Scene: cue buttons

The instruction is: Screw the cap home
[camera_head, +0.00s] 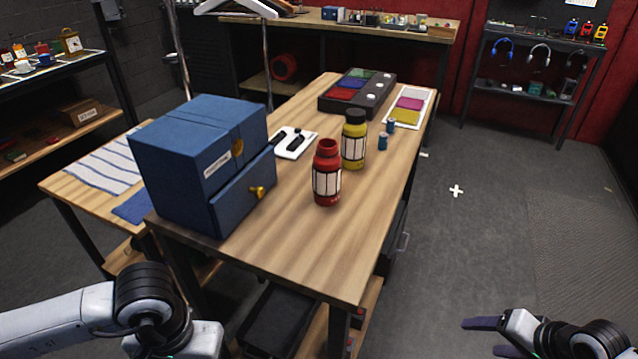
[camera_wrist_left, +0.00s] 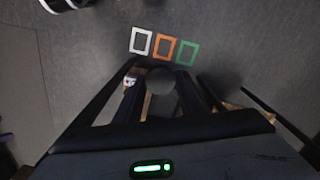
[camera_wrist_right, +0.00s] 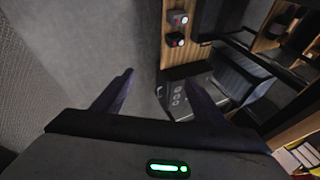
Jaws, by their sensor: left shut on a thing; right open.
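A red bottle (camera_head: 327,188) with a white label stands upright on the wooden table, its mouth open and bare. A yellow bottle (camera_head: 354,150) stands just behind it with a black cap (camera_head: 355,116) on top. My left gripper (camera_wrist_left: 160,84) is shut on a round dark grey cap (camera_wrist_left: 160,79), seen between its fingers in the left wrist view. In the head view only my left arm shows at lower left; its fingers are out of frame. My right gripper (camera_head: 488,336) is open and empty at lower right, off the table; it also shows in the right wrist view (camera_wrist_right: 160,78).
A blue drawer box (camera_head: 190,155) stands at the table's left, its drawer partly out. A white tray (camera_head: 283,153) holds a black part. Blue cylinders (camera_head: 383,143) and a dark panel with coloured pads (camera_head: 333,101) lie farther back. The table's front is clear.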

